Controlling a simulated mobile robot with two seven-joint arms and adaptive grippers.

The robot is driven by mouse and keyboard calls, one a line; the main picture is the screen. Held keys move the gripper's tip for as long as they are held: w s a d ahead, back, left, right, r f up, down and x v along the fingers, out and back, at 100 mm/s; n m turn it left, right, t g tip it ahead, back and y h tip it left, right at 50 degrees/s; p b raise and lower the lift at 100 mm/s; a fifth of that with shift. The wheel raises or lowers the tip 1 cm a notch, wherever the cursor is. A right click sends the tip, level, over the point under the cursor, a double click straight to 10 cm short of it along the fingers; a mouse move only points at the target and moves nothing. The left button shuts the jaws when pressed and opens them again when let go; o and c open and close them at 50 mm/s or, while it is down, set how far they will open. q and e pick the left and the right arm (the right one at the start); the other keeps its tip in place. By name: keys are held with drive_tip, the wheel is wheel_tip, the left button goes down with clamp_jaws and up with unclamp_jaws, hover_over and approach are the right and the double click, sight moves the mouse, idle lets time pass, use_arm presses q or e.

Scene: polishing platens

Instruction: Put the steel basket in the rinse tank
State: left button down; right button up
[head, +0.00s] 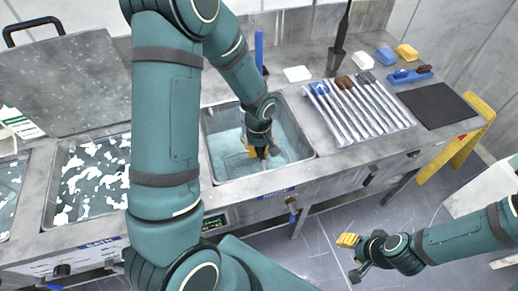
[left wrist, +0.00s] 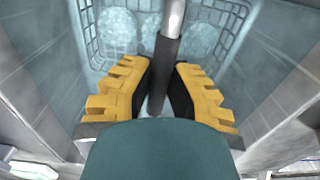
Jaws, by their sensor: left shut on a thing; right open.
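The steel basket shows in the left wrist view as a pale wire grid (left wrist: 92,38) with round discs lying in it. A steel rod with a dark grip (left wrist: 161,72) rises from it. My left gripper (left wrist: 160,95) is shut on this grip between its yellow fingers. In the head view my left gripper (head: 260,151) is down inside the rinse tank (head: 303,128), a square steel basin of clear bluish water. The basket itself is hard to make out there. Whether it touches the tank floor cannot be told. My right gripper (head: 354,257) is open and empty over the floor.
A tank with white foam (head: 92,180) lies left of the rinse tank, partly behind my left arm. A rack of tools (head: 357,108) stands right of it, beside a dark mat (head: 438,105). A yellow folding sign (head: 470,140) stands at the right.

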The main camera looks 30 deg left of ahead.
use_arm(q)
drive_tip(key=shift+f, duration=0.1)
drive_tip(key=c, duration=1.1)
unclamp_jaws()
drive_tip(key=shift+o, duration=0.2)
drive_tip(key=shift+r, duration=0.45)
wheel_tip(320, 180, up, 11)
drive_tip(key=p, duration=0.2)
drive_tip(key=shift+r, duration=0.15)
drive_tip(key=shift+s, duration=0.1)
